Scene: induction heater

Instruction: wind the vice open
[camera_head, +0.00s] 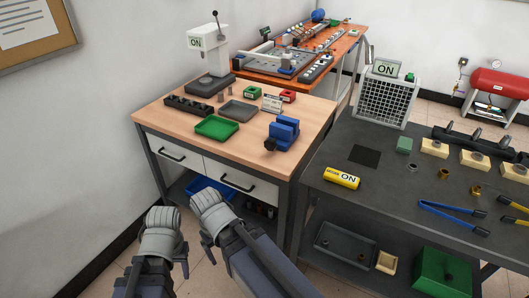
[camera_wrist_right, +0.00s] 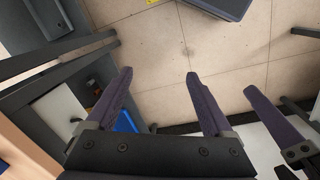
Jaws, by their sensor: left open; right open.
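The blue vice (camera_head: 286,132) stands at the front right corner of the wooden-topped bench. Its dark winding end (camera_head: 270,144) faces the front left. How far its jaws are apart is too small to tell. My left gripper (camera_head: 183,267) is low in front of the bench, well apart from the vice, and is open with nothing seen in it. My right gripper (camera_wrist_right: 159,75) is open and empty over the floor in the right wrist view. In the head view it is beside the left one, mostly hidden by its wrist. The vice is not in the right wrist view.
The wooden bench (camera_head: 158,116) also bears a green tray (camera_head: 217,127), a grey tray (camera_head: 238,110), a dark rack (camera_head: 188,107) and a white press (camera_head: 208,50). Pale tiled floor (camera_wrist_right: 230,45) lies beneath my right gripper.

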